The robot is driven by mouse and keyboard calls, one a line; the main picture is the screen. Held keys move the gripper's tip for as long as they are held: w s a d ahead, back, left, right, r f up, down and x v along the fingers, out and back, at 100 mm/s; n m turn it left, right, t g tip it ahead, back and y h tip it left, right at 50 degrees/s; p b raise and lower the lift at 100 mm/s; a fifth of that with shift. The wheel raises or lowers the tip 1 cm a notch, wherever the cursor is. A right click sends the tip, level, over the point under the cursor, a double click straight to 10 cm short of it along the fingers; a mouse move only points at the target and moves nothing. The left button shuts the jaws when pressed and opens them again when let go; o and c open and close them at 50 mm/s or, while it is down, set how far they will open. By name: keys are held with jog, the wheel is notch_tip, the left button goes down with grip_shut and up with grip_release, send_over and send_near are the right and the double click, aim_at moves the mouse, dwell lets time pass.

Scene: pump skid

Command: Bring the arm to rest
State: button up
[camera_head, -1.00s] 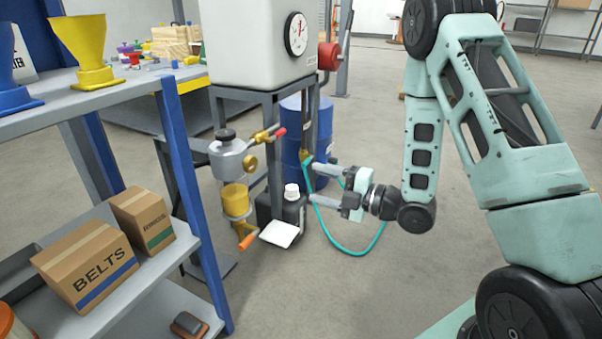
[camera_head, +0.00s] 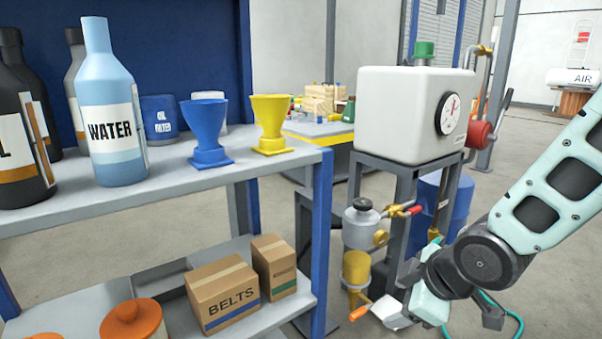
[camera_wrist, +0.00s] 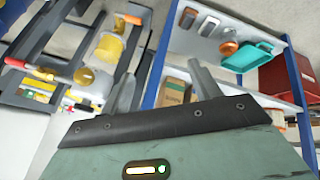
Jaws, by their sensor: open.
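My arm reaches in from the right in the head view, bent down at a dark wrist joint. My gripper (camera_head: 418,290) hangs low in front of the pump skid's frame, and its fingertips are hard to make out there. In the wrist view my gripper (camera_wrist: 162,82) has its two grey fingers apart with nothing held between them.
A blue-posted shelf rack (camera_head: 322,225) stands at left, holding a water bottle (camera_head: 108,115), a blue funnel (camera_head: 206,130), a yellow funnel (camera_head: 270,122) and a belts box (camera_head: 222,292). The wrist view shows a teal tray (camera_wrist: 246,57) on a shelf. Open floor lies right of the skid.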

jog(key=s+a+r+m+g+h+p, duration=0.1)
jog(key=s+a+r+m+g, duration=0.2)
jog(key=s, duration=0.7)
jog(key=s+r+m+g+h+p, duration=0.2)
jog(key=s+r+g, duration=0.15)
jog(key=s, duration=0.65)
notch_tip(320, 180, up, 37)
jog(key=p, duration=3.6)
jog(key=shift+w+r+t, duration=0.15)
jog(key=shift+w+t, duration=0.15)
jog(key=shift+t, duration=0.05)
